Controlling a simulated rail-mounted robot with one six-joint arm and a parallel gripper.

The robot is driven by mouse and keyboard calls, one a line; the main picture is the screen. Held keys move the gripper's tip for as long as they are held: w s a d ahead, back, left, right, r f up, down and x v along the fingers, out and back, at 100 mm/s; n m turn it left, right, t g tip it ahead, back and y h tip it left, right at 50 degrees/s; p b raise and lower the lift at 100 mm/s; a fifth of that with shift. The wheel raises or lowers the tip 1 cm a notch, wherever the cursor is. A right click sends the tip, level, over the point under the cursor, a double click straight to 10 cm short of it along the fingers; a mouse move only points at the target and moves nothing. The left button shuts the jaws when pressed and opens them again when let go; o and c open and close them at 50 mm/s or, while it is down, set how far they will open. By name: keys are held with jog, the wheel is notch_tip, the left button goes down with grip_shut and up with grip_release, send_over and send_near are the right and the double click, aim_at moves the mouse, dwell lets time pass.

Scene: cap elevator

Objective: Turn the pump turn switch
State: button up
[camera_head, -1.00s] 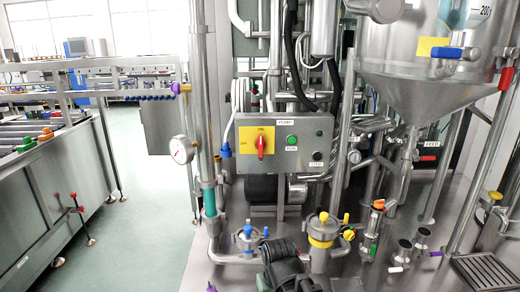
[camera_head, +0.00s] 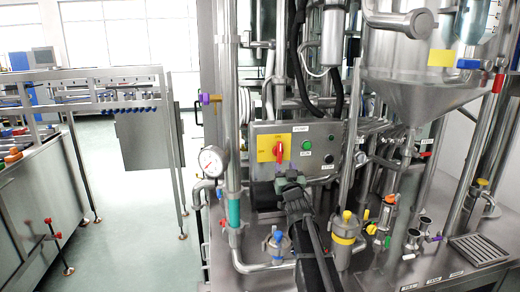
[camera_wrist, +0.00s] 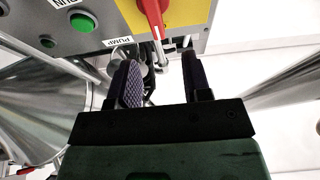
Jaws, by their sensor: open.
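The pump turn switch (camera_head: 279,151) is a red handle on a yellow plate (camera_head: 264,155), on the left of a grey control box (camera_head: 318,139). In the head view my gripper (camera_head: 289,177) is just below the switch, in front of the box's lower edge. In the wrist view the red switch (camera_wrist: 152,16) is at the top, with the yellow plate (camera_wrist: 192,14) behind it. My gripper (camera_wrist: 161,75) is open and empty there, its two dark fingers apart. The switch lies beyond the fingertips, between their lines, nearer the left finger. No contact is visible.
A green button (camera_head: 307,145) and a black knob (camera_head: 327,166) sit right of the switch. A pressure gauge (camera_head: 211,161) and a vertical pipe (camera_head: 231,120) stand left of the box. A yellow-collared vessel (camera_head: 345,231) stands below right.

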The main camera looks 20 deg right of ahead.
aim_at(280, 148)
jog(key=p+x, duration=0.1)
jog(key=x, duration=0.2)
jog(key=p+x, duration=0.1)
jog(key=x, duration=0.3)
jog(key=p+x, duration=0.2)
jog(key=x, duration=0.2)
jog(key=shift+s+d+r, duration=0.15)
jog(key=shift+d+r, duration=0.05)
jog(key=shift+r, duration=0.15)
jog(key=shift+s, duration=0.15)
jog(key=c, duration=0.7)
